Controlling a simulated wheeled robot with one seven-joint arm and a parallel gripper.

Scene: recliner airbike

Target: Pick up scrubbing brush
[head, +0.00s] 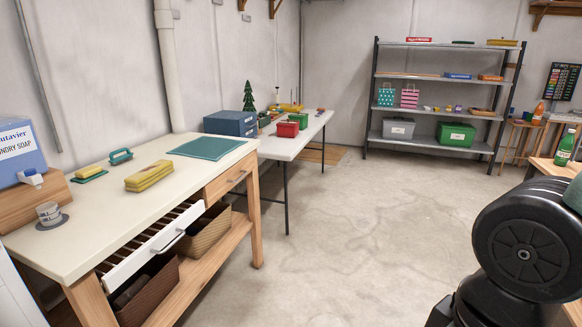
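A small teal item with a raised handle (120,156), which looks like the scrubbing brush, lies on the pale top of the wooden workbench (60,245) at the left, near the wall. A small white and blue item (31,177) rests on a wooden block at the far left; it is too small to tell what it is. My gripper is not in view. Only a black part of my arm shows at the lower right, far from the workbench.
Yellow folded cloths or sponges (149,176), a teal mat (206,147) and grey round pieces (48,212) share the benchtop. A white drawer (155,247) stands open at the bench front. A white table (300,142) adjoins behind. The concrete floor (350,220) is clear.

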